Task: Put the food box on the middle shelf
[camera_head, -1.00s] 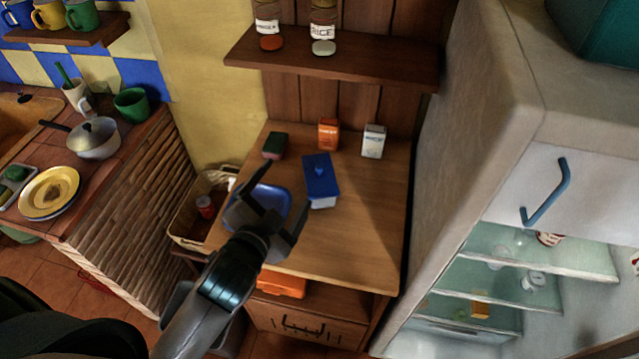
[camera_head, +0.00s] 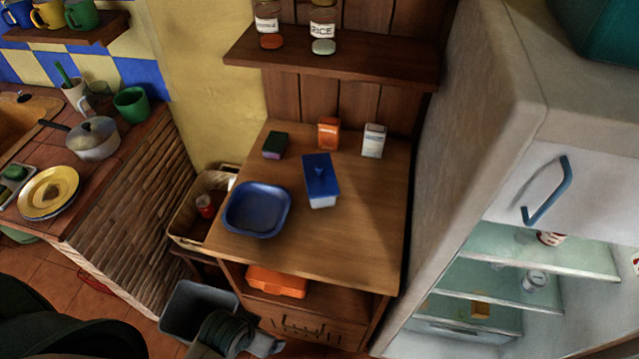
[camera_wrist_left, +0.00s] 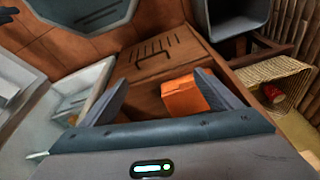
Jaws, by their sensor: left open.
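The likely food box, a white box with a blue lid (camera_head: 320,180), stands on the wooden counter right of a blue dish. The open fridge (camera_head: 520,160) at the right has several glass shelves; its middle shelf (camera_head: 508,303) is partly visible, with a small jar (camera_head: 535,281) near it. My left gripper is low in front of the counter in the head view, its fingers hard to make out there. In the left wrist view my left gripper (camera_wrist_left: 162,92) is open and empty, with an orange box (camera_wrist_left: 184,97) beyond its fingers. My right gripper is not in view.
The blue dish (camera_head: 257,209) sits at the counter's left edge. A sponge (camera_head: 275,145), an orange carton (camera_head: 329,133) and a white carton (camera_head: 373,141) stand behind. The orange box (camera_head: 277,281) lies under the counter. A grey bin (camera_head: 190,308) and a basket (camera_head: 187,236) stand left.

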